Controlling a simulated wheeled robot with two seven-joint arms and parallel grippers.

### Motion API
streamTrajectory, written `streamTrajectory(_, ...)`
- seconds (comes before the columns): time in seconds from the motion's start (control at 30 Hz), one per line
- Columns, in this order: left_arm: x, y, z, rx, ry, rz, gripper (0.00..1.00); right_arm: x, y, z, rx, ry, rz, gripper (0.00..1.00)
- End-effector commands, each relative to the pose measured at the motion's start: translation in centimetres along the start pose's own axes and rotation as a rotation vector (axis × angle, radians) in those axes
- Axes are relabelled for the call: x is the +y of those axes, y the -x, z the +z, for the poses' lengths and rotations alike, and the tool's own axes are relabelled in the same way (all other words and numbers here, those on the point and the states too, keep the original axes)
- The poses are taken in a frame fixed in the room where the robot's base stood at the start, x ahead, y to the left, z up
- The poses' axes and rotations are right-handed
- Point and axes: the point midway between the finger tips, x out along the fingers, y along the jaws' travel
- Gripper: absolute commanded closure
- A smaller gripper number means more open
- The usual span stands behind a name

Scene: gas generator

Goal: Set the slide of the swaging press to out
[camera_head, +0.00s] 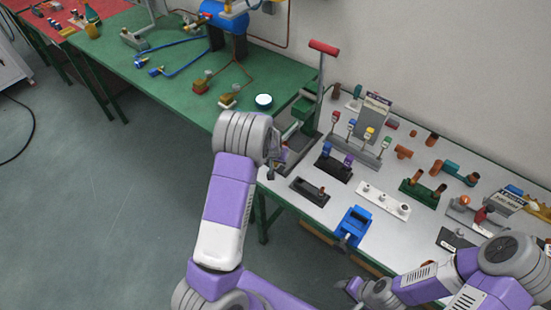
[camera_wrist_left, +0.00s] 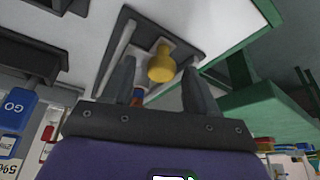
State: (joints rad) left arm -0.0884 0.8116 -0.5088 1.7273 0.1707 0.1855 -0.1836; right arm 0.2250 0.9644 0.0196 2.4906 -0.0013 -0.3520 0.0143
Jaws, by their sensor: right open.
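A tall press with a red-topped lever (camera_head: 323,48), which I take to be the swaging press, stands at the left end of the white bench. Its lower part is partly hidden behind my left arm. In the left wrist view, a yellow knob (camera_wrist_left: 161,63) stands on a dark slotted plate (camera_wrist_left: 190,42). My left gripper (camera_wrist_left: 161,88) is open, its two fingers apart on either side of the knob's line. I cannot tell whether they touch it. In the head view this gripper (camera_head: 281,162) is mostly hidden by its wrist. My right gripper (camera_head: 354,289) is open and empty near the bench's front edge.
A black block with a small knob (camera_head: 310,190), a blue vise-like fixture (camera_head: 352,227) and a white strip with knobs (camera_head: 383,199) lie on the white bench. A green bench (camera_head: 150,85) adjoins on the left. The floor in front is clear.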

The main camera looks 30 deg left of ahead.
Motion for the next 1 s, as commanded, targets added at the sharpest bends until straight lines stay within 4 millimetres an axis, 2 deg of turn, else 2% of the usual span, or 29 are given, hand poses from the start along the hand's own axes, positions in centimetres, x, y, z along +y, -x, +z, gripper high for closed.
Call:
streamTrajectory(0.27,0.0,0.2,0.0,0.000,0.001,0.000,0.42,0.0,0.0,0.0,0.000,0.000,0.000,0.49)
streamTrajectory(0.37,0.0,1.2,-0.1,0.002,0.000,0.000,0.42,-0.1,0.2,0.0,0.000,0.000,0.000,0.49)
streamTrajectory(0.7,0.0,6.6,-0.1,0.002,0.000,0.001,0.42,-0.4,1.1,0.1,0.000,0.000,0.000,0.49)
streamTrajectory(0.83,0.0,7.5,0.0,0.001,0.001,0.001,0.42,-0.5,1.2,0.1,0.000,0.000,0.000,0.49)
streamTrajectory(1.0,-0.1,7.6,0.1,0.000,0.001,0.000,0.42,-0.5,1.2,0.1,0.000,0.000,0.000,0.49)
